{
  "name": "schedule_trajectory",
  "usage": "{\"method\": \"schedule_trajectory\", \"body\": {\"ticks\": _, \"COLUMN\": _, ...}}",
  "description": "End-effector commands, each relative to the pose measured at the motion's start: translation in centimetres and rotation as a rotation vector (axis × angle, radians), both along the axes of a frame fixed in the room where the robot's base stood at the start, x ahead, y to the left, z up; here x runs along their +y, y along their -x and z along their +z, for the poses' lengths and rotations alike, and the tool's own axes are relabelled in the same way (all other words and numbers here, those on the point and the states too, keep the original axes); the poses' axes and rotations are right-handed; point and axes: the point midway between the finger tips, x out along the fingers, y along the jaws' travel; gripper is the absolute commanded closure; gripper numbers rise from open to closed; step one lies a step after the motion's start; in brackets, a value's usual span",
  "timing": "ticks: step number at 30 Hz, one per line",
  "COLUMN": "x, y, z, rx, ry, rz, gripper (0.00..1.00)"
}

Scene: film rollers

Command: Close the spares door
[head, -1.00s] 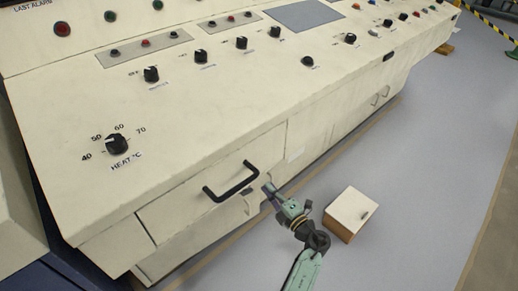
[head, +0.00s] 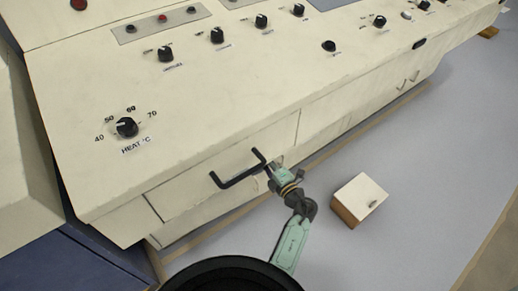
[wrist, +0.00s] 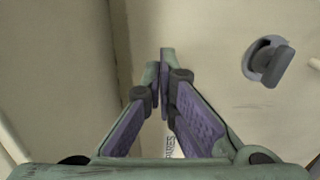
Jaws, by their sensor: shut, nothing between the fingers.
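My gripper (head: 272,170) is shut and empty, close to the cream console front, just right of the black drawer handle (head: 238,168). The wrist view shows its fingertips (wrist: 163,60) together in front of a pale panel (wrist: 215,40). That panel carries a grey knob or latch (wrist: 268,62) at right and a label (wrist: 171,146) partly hidden by the fingers. A vertical edge or gap runs left of the fingertips. I cannot tell which panel is the spares door or whether it stands open, nor whether the fingertips touch the panel.
The console (head: 190,120) slopes above, with a heat knob (head: 126,127) and several other knobs.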

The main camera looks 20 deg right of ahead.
Motion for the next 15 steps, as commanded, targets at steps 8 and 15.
{"method": "schedule_trajectory", "body": {"ticks": 8, "x": 0.9, "y": -3.6, "z": 0.0, "rx": 0.000, "ry": 0.000, "rz": 0.001, "gripper": 1.00}}
{"method": "schedule_trajectory", "body": {"ticks": 15, "x": 1.1, "y": -4.2, "z": 0.0, "rx": 0.000, "ry": 0.000, "rz": 0.000, "gripper": 1.00}}
